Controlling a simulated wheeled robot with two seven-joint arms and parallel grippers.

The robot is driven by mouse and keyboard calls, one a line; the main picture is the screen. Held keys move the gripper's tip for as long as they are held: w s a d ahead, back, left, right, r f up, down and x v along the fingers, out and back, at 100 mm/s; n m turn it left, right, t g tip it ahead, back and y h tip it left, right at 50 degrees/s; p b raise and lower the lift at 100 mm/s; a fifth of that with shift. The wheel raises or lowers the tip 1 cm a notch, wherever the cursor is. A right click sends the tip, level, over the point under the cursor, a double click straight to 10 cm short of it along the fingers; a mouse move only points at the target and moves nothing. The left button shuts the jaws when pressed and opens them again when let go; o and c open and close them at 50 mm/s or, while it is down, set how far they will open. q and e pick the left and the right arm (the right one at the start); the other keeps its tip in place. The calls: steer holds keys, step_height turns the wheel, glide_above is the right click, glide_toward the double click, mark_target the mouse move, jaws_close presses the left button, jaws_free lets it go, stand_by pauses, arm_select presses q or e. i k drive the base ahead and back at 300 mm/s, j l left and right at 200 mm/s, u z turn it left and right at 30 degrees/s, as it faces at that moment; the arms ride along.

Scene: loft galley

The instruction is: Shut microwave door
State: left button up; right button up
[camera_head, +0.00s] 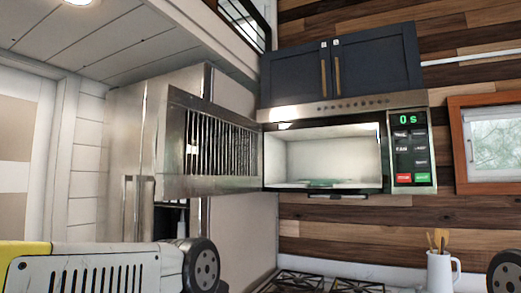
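The microwave (340,104) hangs under dark cabinets, and its lit panel reads "0 s". Its door (213,188) is wide open, swung out to the left and toward me, with a slotted, grille-like window. The lit cavity (333,158) is exposed, and a greenish glass plate shows on its floor. My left arm comes in low at the left, below the door and apart from it in the picture. A small round part of my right arm shows at the lower right edge. Neither gripper's fingers are in view.
A steel fridge (122,130) stands behind the open door at the left. Dark cabinets (345,68) sit above the microwave. A stove (325,282) is below it, with a white utensil mug (440,270) to the right. The space in front of the cavity looks clear.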

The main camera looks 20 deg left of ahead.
mark_target(202, 148)
steer(key=i+j+z, duration=0.1)
steer(key=j+z, duration=0.8)
steer(key=i+j, duration=0.1)
steer(key=j, duration=2.45)
